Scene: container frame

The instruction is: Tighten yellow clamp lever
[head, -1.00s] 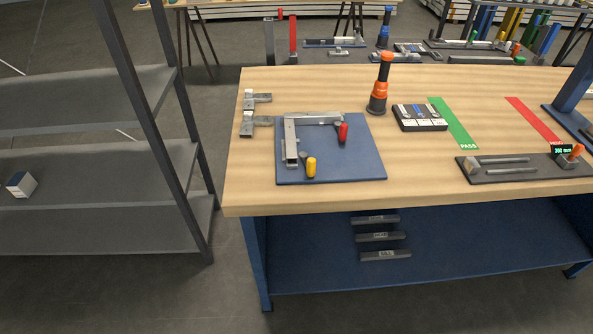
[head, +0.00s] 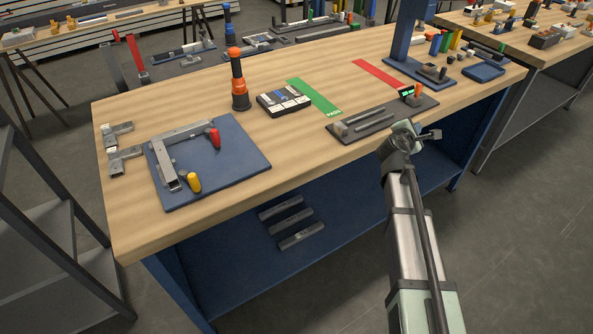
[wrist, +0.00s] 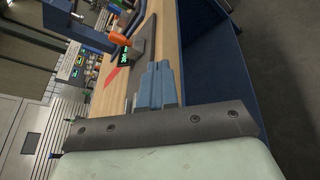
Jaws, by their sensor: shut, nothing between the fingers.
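The yellow clamp lever (head: 194,182) stands at the near edge of a blue fixture plate (head: 235,160) on the left part of the workbench. It is beside the near end of a grey L-shaped metal frame (head: 167,172). A red clamp lever (head: 214,138) stands at the frame's other end. My gripper (head: 432,134) is at the bench's front edge, well to the right of the yellow lever. In the wrist view my gripper's blue-grey fingers (wrist: 157,84) are together with nothing between them. The yellow lever is not in the wrist view.
An orange-black driver (head: 238,82) stands behind the plate. A dark gauge fixture (head: 380,120) with an orange handle lies near my gripper. Loose metal brackets (head: 122,148) lie left of the plate. A grey shelf rack (head: 50,240) stands at lower left.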

